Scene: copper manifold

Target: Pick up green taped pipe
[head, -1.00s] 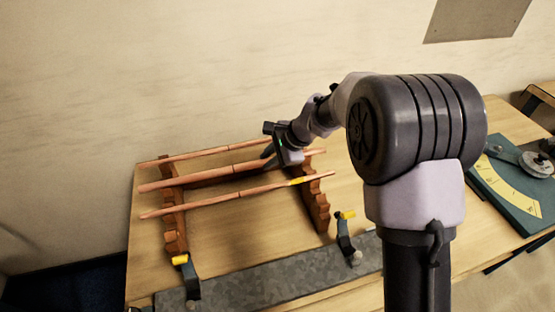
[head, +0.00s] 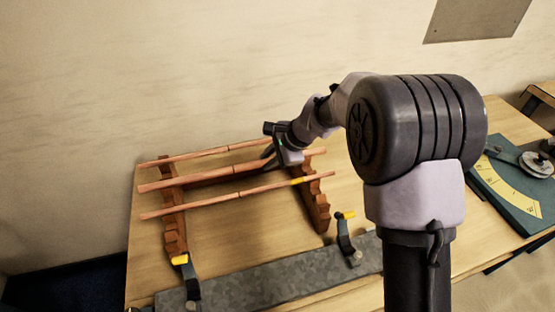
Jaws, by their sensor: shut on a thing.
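Three copper pipes lie across a wooden rack (head: 172,222) on the table. The front pipe (head: 210,202) has a yellow tape band near its right end. The middle pipe (head: 205,178) runs to my gripper (head: 271,157), which is shut on it near its right part. The back pipe (head: 195,155) passes behind my gripper. No green tape shows clearly on any pipe; my gripper and wrist hide part of the middle and back pipes. I cannot tell whether the middle pipe is clear of the rack.
A grey metal strip (head: 265,285) with two yellow-tipped dark clamps (head: 345,235) lies in front of the rack. A green board with a yellow scale (head: 515,190) sits at the right. The wall is close behind the rack.

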